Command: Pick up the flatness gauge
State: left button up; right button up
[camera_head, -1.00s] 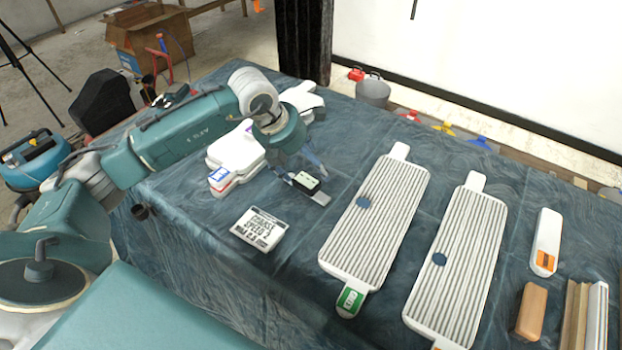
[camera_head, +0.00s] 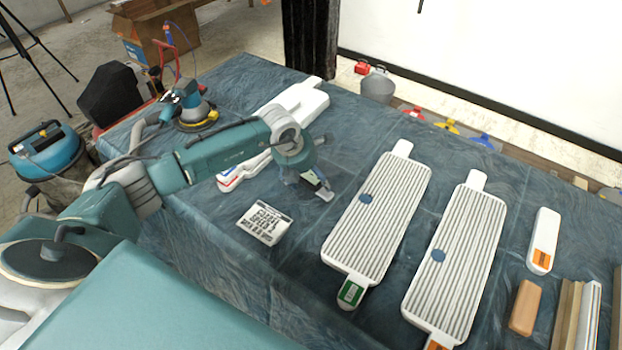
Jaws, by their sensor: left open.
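The flatness gauge (camera_head: 325,194) lies on the blue cloth-covered table, left of the ribbed panels. It looks like a small dark box on a thin grey metal bar. Most of it is hidden under my left gripper (camera_head: 304,180); the bar's near right end and part of the box show. My left gripper is open and points down at the gauge, with its fingers close around or just above it. I cannot tell whether they touch it. My right gripper is not in view.
Two white ribbed panels (camera_head: 378,215) lie to the right. A white label card (camera_head: 264,223) lies in front of the gauge. A white tool (camera_head: 296,103) lies behind my arm, with a sander (camera_head: 193,112) at the far left. Blocks (camera_head: 526,307) lie at right.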

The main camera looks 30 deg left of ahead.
pick_arm(q)
jog(key=c, duration=1.5)
jog(key=shift+r, duration=0.1)
